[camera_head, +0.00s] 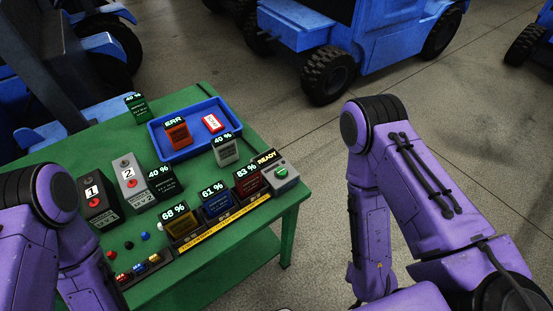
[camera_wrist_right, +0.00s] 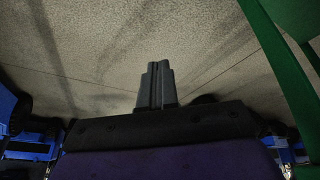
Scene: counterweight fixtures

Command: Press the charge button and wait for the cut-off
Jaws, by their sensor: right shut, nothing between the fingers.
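A green button (camera_head: 281,170) sits on a grey box (camera_head: 285,184) at the right end of the green table, beside a sign reading READY (camera_head: 266,157). My right gripper (camera_wrist_right: 158,82) is shut and empty over the floor in the right wrist view, away from the button. My left gripper is outside the view; only its arm shows.
A blue tray (camera_head: 160,148) holds an ERR block (camera_head: 177,133) and a red-white card (camera_head: 212,123). Grey box 2 (camera_head: 130,175) and dark box 1 (camera_head: 97,207) stand at left. More 40 % blocks stand around. Blue vehicles (camera_head: 335,50) park behind; floor right of the table is open.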

